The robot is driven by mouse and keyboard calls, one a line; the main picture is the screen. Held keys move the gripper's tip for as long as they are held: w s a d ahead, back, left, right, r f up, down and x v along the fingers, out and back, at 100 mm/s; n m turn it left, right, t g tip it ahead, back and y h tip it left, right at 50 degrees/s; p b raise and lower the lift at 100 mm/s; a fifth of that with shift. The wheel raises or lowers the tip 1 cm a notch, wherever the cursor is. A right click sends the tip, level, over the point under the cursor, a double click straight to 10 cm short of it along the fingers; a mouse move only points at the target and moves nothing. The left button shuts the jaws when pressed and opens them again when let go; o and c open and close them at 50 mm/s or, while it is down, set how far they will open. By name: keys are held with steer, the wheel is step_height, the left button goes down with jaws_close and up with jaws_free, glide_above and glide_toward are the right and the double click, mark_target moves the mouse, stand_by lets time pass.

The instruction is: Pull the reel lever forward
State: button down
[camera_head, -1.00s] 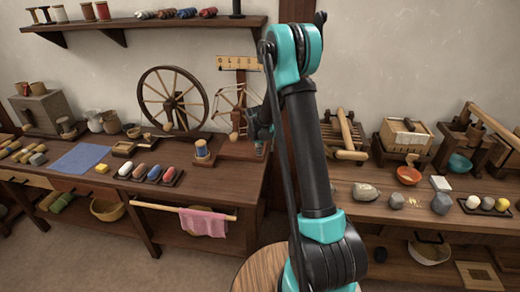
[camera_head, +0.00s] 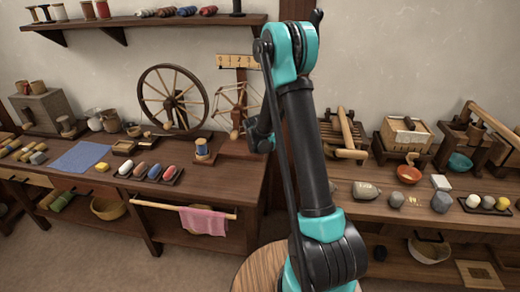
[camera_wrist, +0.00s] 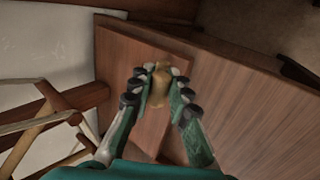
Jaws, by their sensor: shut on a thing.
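The reel (camera_head: 238,106), a light wooden wheel of thin spokes, stands on a dark wooden base at the right end of the left bench, beside a post with a marked plate (camera_head: 236,61). My gripper (camera_wrist: 160,86) is shut on a tan rounded knob (camera_wrist: 159,91), which I take for the end of the reel lever. The rest of the lever is hidden under the fingers. In the head view, the wrist part of my arm shows just right of the reel, and the fingertips are hidden. Part of the reel frame (camera_wrist: 45,118) shows at left in the wrist view.
A spinning wheel (camera_head: 173,99) and a blue spool (camera_head: 201,147) stand left of the reel. Coloured rolls lie in a tray (camera_head: 170,180) at the bench front. A second bench (camera_head: 345,206) stands right, beyond a gap.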

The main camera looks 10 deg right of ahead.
steer(key=c, duration=1.4)
jaws_free()
steer(key=shift+s+r, duration=0.1)
steer(key=v, duration=1.1)
steer(key=shift+s+r, duration=0.25)
steer(key=shift+r, duration=0.1)
steer(key=s+d+m, duration=0.2)
steer(key=s+m, duration=0.2)
steer(key=s, duration=0.7)
steer(key=s+d+m+g+y, duration=0.1)
steer(key=s+m, duration=0.4)
steer(key=s, duration=0.6)
steer(key=s+d+f+m+g+y, duration=0.1)
steer(key=s+m, duration=0.4)
steer(key=s, duration=0.7)
steer(key=shift+d, duration=0.85)
